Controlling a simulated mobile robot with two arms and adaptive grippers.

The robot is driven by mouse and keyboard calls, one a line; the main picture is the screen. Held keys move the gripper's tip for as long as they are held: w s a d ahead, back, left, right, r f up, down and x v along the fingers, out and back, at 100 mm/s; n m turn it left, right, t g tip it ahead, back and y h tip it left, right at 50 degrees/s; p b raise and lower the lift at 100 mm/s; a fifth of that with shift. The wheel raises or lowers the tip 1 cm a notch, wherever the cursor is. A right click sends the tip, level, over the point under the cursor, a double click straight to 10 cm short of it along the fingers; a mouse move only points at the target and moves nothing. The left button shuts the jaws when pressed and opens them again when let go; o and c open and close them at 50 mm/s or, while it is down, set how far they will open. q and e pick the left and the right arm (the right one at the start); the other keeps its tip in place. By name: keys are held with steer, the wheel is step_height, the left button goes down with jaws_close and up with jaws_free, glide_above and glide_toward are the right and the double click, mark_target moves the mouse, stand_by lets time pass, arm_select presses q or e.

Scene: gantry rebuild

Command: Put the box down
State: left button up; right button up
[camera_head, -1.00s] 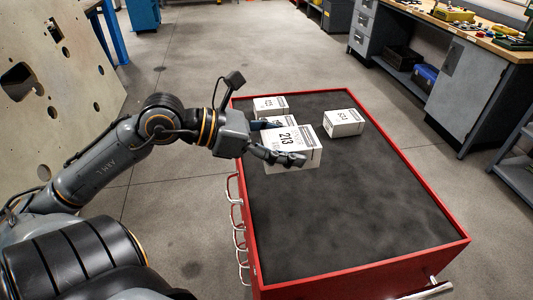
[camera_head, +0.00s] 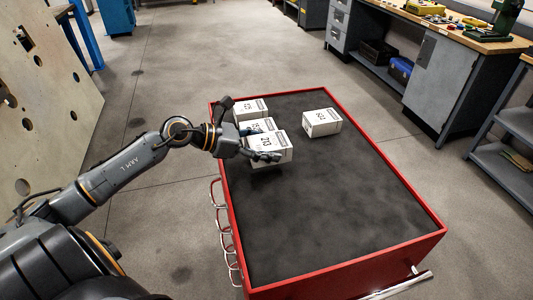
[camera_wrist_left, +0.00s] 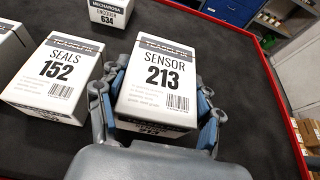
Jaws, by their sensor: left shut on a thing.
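My left gripper (camera_head: 264,152) is shut on the white sensor box marked 213 (camera_head: 281,153), over the left part of the black cart top (camera_head: 330,215). In the left wrist view the sensor box (camera_wrist_left: 158,85) sits upright between the blue-padded fingers (camera_wrist_left: 162,108), label facing up. Whether its underside touches the top or is slightly above it, I cannot tell. The seals box marked 152 (camera_wrist_left: 58,80) stands close beside it, with a narrow gap; it is partly hidden in the head view. My right gripper is not in view.
The encoder box marked 634 (camera_head: 322,123) stands apart to the right on the cart. Another white box (camera_head: 250,108) stands behind the seals box. A raised red rim (camera_head: 398,171) borders the cart top, whose front and right areas are clear. A workbench (camera_head: 440,75) stands at right.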

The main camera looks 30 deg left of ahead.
arm_select(q)
step_height(320, 180, down, 2)
steer(key=shift+f+p, duration=0.15)
steer(key=shift+p, duration=0.3)
steer(key=shift+f, duration=0.4)
steer(key=shift+f, duration=0.15)
steer(key=o, duration=1.4)
steer(key=shift+c, duration=0.2)
